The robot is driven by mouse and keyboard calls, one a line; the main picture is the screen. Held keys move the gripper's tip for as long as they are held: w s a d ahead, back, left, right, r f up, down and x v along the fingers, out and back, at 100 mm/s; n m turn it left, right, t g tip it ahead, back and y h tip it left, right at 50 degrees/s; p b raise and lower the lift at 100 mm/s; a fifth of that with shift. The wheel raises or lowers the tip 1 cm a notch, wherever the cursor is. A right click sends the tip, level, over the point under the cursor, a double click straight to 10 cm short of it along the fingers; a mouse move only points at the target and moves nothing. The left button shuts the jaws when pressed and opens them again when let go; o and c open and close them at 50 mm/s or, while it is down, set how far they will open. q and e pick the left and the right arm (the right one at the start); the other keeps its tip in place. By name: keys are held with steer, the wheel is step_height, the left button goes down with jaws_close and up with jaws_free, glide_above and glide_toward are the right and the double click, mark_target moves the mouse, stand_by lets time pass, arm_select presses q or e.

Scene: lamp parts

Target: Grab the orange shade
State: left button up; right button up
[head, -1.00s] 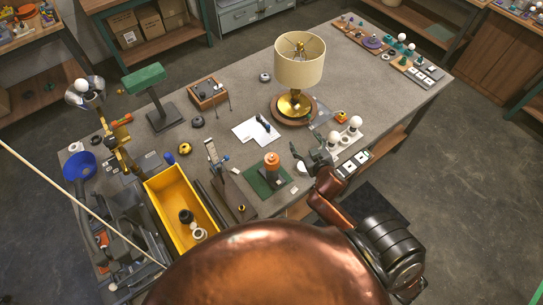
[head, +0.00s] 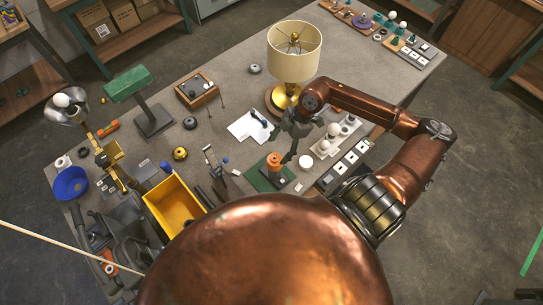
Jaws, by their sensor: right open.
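The small orange shade (head: 274,160) sits upright over a dark base on a green mat (head: 261,181) near the table's front edge. My right gripper (head: 289,152) reaches in from the right, its grey fingers pointing down close beside the shade's right side. It is open and holds nothing. I cannot tell whether a finger touches the shade. My left gripper is not in view.
A brass lamp with a cream shade (head: 294,52) stands behind my right arm. A white tray with bulbs (head: 335,137) lies to the right. A yellow bin (head: 172,207) and a green lamp (head: 130,82) are to the left. White papers (head: 247,127) lie behind the mat.

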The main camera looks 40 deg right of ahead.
mark_target(276, 158)
steer(key=shift+s+d+f, duration=0.15)
steer(key=shift+d+f, duration=0.05)
steer(key=shift+f, duration=0.2)
steer(key=x, duration=0.2)
steer(key=p+x, duration=0.1)
steer(key=x, duration=0.3)
steer(key=shift+s+d+f+p, duration=0.1)
steer(key=shift+s+p, duration=0.1)
steer(key=shift+p, duration=0.2)
steer(key=shift+f, duration=0.4)
steer(key=c, duration=1.3)
